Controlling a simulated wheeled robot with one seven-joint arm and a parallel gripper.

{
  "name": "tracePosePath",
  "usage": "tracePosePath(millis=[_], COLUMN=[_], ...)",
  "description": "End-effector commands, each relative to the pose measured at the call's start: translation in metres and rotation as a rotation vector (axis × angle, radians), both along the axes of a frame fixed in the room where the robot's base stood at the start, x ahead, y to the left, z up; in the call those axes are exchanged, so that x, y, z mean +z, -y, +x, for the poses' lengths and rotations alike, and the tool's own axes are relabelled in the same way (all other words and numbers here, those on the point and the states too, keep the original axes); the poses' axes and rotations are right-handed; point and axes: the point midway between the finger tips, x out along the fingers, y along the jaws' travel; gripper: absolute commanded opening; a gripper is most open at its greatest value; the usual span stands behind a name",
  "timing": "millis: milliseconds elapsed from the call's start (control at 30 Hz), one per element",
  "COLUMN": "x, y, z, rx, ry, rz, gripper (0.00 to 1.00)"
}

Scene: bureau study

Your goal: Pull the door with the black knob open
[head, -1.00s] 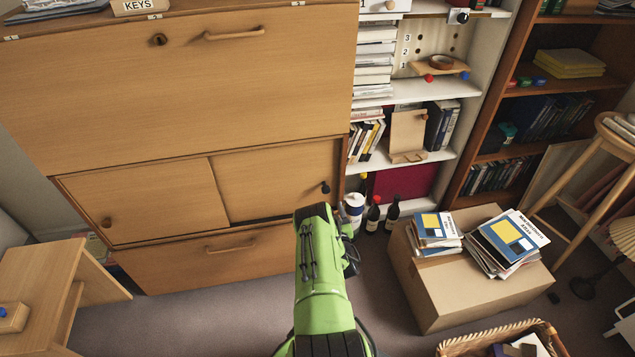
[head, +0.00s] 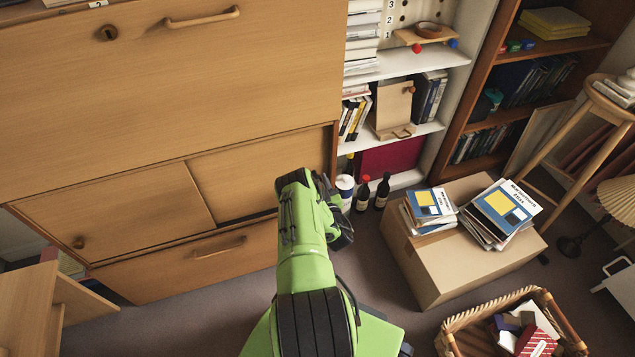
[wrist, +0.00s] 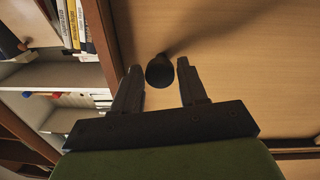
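The door with the black knob (head: 250,165) is the right one of two small wooden doors in the cabinet, and it looks closed. In the head view its knob is hidden behind my green arm. In the wrist view the black knob (wrist: 160,71) stands out from the wooden door face (wrist: 235,55). My gripper (wrist: 158,67) is open, with one dark finger on each side of the knob. The knob lies between the fingertips, with visible gaps on both sides.
A left door with a brown knob (head: 78,242) and a drawer (head: 205,265) adjoin it. Bottles (head: 382,190) stand on the floor right of my arm. A cardboard box (head: 440,270) with books and a wicker basket (head: 460,335) stand further right.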

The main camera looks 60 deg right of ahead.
Motion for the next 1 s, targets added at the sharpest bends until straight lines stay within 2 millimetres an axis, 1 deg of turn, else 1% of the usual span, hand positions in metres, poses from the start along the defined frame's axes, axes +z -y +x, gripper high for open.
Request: tracePosePath(millis=[33,200,267,533,667,767,867,1000], x=[0.0,0.0,0.0,0.001,0.001,0.002,0.003,0.003], y=[0.0,0.0,0.0,-0.001,-0.008,-0.02,-0.038,-0.068], z=[0.0,0.0,0.0,0.002,0.009,0.021,0.039,0.069], rx=[0.0,0.0,0.0,0.0,0.001,0.001,0.002,0.002], ry=[0.0,0.0,0.001,0.001,0.002,0.004,0.006,0.006], rz=[0.0,0.0,-0.001,0.0,0.001,0.003,0.004,0.006], gripper=[0.34,0.08,0.0,0.0,0.0,0.0,0.0,0.0])
